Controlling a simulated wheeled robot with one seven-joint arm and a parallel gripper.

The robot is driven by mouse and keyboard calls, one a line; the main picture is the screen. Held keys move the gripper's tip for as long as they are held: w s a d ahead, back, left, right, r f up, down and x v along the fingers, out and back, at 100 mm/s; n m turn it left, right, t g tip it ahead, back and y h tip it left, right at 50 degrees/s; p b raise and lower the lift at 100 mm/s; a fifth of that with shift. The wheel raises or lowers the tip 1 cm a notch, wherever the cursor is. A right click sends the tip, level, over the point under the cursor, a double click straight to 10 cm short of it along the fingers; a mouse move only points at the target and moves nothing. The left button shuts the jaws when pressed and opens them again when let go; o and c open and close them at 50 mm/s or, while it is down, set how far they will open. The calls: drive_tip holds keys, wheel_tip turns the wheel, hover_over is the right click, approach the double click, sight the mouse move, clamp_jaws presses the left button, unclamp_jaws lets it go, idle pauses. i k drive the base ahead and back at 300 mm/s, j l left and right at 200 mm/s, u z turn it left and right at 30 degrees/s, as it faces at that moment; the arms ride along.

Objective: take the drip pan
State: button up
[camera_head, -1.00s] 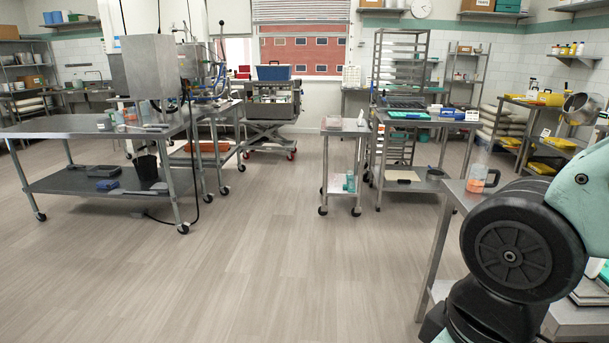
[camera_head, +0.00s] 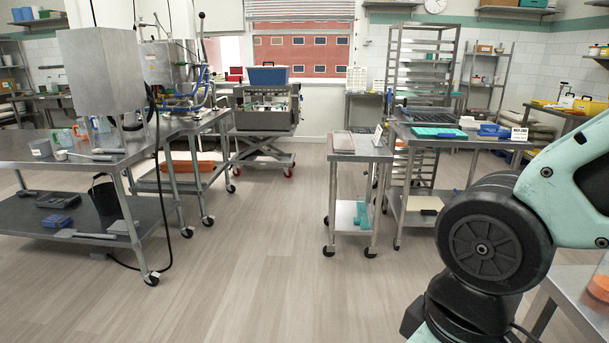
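I cannot tell for sure which thing is the drip pan. A shallow orange tray (camera_head: 190,160) lies on the lower shelf of the steel stand at left centre, under the depositing machine (camera_head: 170,65). A thin flat tray (camera_head: 343,142) lies on top of the small wheeled cart in the middle. My arm shows at the right edge, but my gripper is out of the picture.
A long steel table (camera_head: 80,160) with cups and tools stands at left, with a black cable hanging beside it. The small cart (camera_head: 360,155) and a steel table with teal trays (camera_head: 437,132) stand right of centre. The floor (camera_head: 270,235) between is clear.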

sight(344, 141)
drive_tip(key=i+j, duration=0.1)
drive_tip(key=i, duration=3.95)
drive_tip(key=i+z, duration=0.25)
drive_tip(key=i, duration=0.65)
